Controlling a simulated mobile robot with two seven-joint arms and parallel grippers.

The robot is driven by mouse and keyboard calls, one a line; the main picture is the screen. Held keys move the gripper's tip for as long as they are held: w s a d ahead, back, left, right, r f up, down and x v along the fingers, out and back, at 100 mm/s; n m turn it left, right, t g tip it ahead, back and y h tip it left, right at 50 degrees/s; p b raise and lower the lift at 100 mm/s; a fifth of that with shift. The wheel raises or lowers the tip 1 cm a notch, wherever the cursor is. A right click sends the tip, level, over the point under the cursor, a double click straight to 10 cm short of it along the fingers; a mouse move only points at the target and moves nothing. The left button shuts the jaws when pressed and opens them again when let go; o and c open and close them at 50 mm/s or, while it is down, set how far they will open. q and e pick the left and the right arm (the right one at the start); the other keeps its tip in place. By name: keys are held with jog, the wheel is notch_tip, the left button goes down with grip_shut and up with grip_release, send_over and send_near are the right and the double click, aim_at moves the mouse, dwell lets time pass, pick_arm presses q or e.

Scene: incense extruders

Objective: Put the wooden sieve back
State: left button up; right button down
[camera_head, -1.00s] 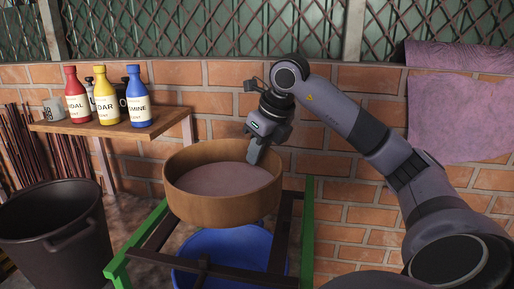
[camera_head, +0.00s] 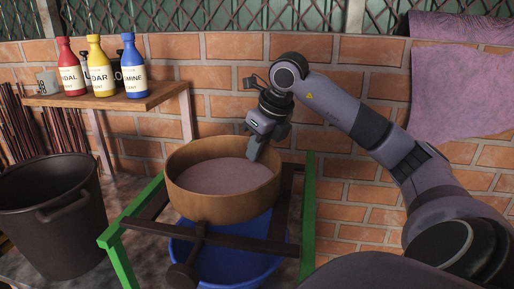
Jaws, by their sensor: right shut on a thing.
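The wooden sieve (camera_head: 215,207), a round brown hoop with a pale mesh, is above the dark bars (camera_head: 230,241) of a green-legged frame (camera_head: 309,215). I cannot tell whether it touches the bars. My right gripper (camera_head: 254,156) is shut on the sieve's far right rim. The fingertip inside the rim shows; the other is hidden behind the wall. My left gripper is not in view.
A blue tub (camera_head: 235,262) stands under the frame. A dark bin (camera_head: 50,212) stands at the left. A wooden shelf (camera_head: 160,98) on the brick wall holds red, yellow and blue bottles (camera_head: 133,68) and a grey mug (camera_head: 47,82). A purple cloth (camera_head: 455,85) hangs at the right.

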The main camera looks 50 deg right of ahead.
jog(key=shift+f+b, duration=0.4)
jog(key=c, duration=1.1)
grip_release()
jog(key=shift+c, duration=0.2)
jog(key=p+v, duration=0.1)
jog(key=v, duration=0.5)
jog(key=shift+s+r, duration=0.15)
jog(key=shift+r, duration=0.25)
jog(key=shift+s+r, duration=0.1)
jog(key=shift+r, duration=0.05)
jog(key=shift+s, duration=0.1)
